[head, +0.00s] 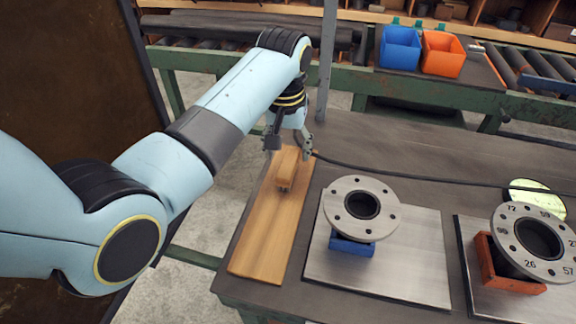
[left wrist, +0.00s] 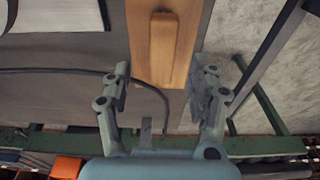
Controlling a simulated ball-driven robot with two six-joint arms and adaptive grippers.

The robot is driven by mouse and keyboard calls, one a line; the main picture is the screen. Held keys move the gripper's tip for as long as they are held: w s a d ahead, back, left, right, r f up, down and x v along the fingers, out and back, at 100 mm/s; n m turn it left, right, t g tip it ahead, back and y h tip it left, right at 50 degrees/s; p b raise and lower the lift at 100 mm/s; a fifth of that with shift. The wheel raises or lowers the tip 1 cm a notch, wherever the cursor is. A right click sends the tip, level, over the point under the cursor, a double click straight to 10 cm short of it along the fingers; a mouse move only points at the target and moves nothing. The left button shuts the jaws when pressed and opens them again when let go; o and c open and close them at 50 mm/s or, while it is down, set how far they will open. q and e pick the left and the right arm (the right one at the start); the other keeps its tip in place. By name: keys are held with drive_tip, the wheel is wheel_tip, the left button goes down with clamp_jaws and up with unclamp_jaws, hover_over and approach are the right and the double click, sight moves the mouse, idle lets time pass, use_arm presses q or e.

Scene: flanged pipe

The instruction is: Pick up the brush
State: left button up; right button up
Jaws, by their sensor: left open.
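The brush (head: 287,168) is a small wooden piece with dark bristles just showing at its near end. It lies on the far part of a long wooden board (head: 262,232) on the dark table. The left wrist view shows the brush (left wrist: 163,48) from above, lengthwise on the board (left wrist: 138,70). My left gripper (head: 290,147) is open above the far end of the brush. In the left wrist view my left gripper (left wrist: 163,78) has its fingers spread to either side of the brush's line, apart from it. My right gripper is in neither view.
Right of the board, a flanged pipe (head: 338,197) stands on a blue block on a metal plate (head: 420,262). Another numbered flange (head: 511,240) sits on an orange support. A dark cable (head: 420,178) crosses the table behind. A grey post (head: 327,65) rises close behind the gripper.

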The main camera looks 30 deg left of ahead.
sight(288, 163)
use_arm(q)
drive_tip(key=shift+w+f, duration=0.1)
drive_tip(key=shift+f, duration=0.4)
drive_tip(key=shift+w+a+f, duration=0.1)
drive_tip(key=shift+w+f, duration=0.05)
drive_tip(key=shift+f, duration=0.2)
drive_tip(key=f, duration=0.4)
drive_tip(key=shift+w+a+f, duration=0.25)
drive_tip(key=shift+w, duration=0.05)
drive_tip(key=shift+f, duration=0.15)
drive_tip(key=shift+w, duration=0.1)
drive_tip(key=c, duration=0.4)
clamp_jaws()
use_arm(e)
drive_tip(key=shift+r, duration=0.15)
